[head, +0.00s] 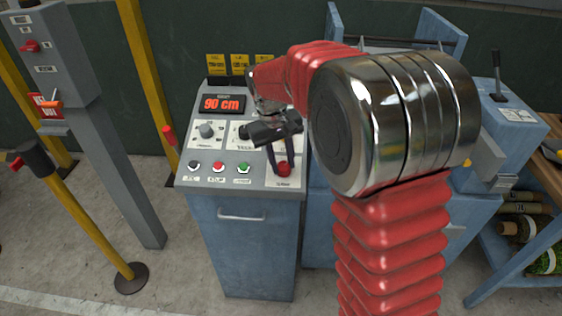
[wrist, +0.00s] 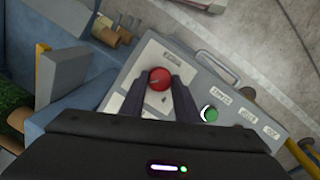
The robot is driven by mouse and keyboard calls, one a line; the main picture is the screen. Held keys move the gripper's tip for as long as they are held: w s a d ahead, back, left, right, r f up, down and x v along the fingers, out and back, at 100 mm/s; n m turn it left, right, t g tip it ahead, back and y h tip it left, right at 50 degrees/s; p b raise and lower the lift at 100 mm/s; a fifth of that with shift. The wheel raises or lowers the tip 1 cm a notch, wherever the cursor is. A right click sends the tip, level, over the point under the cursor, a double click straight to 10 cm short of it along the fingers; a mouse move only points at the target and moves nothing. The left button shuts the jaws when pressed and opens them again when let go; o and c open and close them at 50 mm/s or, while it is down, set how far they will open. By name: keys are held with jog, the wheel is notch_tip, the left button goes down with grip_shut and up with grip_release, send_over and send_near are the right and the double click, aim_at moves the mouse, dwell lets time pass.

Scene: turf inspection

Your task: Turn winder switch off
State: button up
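A red round knob (head: 284,169) sits at the right front of the sloped control panel (head: 213,168), on a pale plate with a label too small to read. It also shows in the wrist view (wrist: 159,79), with a small mark on its face. I take it for the winder switch. My gripper (head: 283,158) points down over the panel, its two dark fingers apart. In the wrist view, the fingertips of my gripper (wrist: 159,84) lie on either side of the knob, very close to it. I see no clear grip on it.
A display (head: 221,104) reads 90 cm. A grey knob (head: 206,130) and white, red and green buttons (head: 244,168) share the panel. A grey post (head: 112,150) and yellow post (head: 90,222) stand left. A blue machine (head: 470,200) stands right.

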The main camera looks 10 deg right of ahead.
jog(key=shift+a, duration=0.15)
jog(key=c, duration=0.5)
jog(key=shift+n, duration=0.3)
jog(key=n+h, duration=0.1)
jog(key=n, duration=0.4)
jog(key=n+t+h, duration=0.1)
jog(key=n, duration=0.1)
jog(key=shift+s+a, duration=0.1)
jog(key=shift+a, duration=0.1)
jog(key=n, duration=0.2)
jog(key=n+t+h, duration=0.1)
jog(key=n, duration=0.2)
jog(key=shift+s+f+n+t, duration=0.1)
jog(key=shift+s+n+t, duration=0.05)
jog(key=shift+n+t, duration=0.15)
jog(key=shift+s+n+t, duration=0.1)
jog(key=shift+n+t, duration=0.6)
jog(key=shift+n, duration=1.6)
